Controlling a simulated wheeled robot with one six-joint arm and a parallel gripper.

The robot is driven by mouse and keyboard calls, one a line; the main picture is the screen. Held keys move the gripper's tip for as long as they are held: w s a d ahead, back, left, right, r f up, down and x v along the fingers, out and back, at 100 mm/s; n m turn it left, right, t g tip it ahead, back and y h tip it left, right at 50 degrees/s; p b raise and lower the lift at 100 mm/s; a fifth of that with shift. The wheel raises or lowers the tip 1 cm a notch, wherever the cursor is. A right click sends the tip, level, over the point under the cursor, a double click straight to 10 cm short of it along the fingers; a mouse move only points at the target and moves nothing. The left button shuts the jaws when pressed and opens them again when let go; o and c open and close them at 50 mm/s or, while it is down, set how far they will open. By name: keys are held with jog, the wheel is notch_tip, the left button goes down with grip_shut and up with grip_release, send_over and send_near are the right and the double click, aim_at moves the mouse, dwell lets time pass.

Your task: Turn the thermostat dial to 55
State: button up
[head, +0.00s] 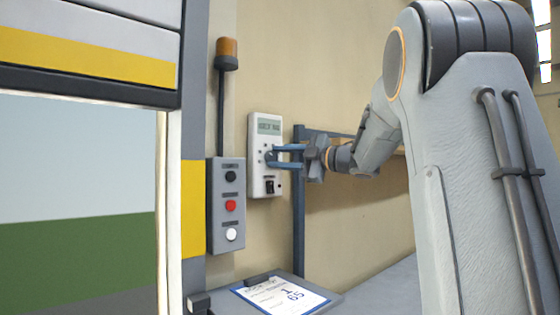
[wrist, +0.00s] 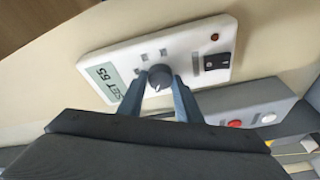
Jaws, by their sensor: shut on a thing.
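The white thermostat box (head: 264,185) is fixed to the beige wall. It carries a grey display (head: 269,126), which seems to read "SET 55" in the wrist view (wrist: 106,82). The dark round dial (wrist: 158,80) with a pale pointer mark sits below the display. My gripper (head: 271,157) reaches in from the right, and its blue fingers are shut on the dial, one on each side. In the wrist view my gripper (wrist: 160,83) also straddles the dial. The fingers hide parts of the dial's edge and scale.
A grey button box (head: 227,205) with black, red and white buttons stands left of the thermostat, under an orange lamp (head: 227,48). A black switch (wrist: 216,61) is on the thermostat's lower part. A blue-grey post (head: 299,220) stands close by. A printed sheet (head: 282,296) lies below.

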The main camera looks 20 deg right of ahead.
jog(key=shift+r+n, duration=0.1)
jog(key=shift+n, duration=1)
jog(key=shift+g, duration=0.3)
jog(key=o, duration=1)
jog(key=shift+a, duration=0.15)
jog(key=shift+o, duration=0.2)
jog(key=b+v, duration=0.1)
jog(key=v, duration=0.7)
jog(key=shift+b, duration=0.3)
jog(key=shift+a, duration=0.1)
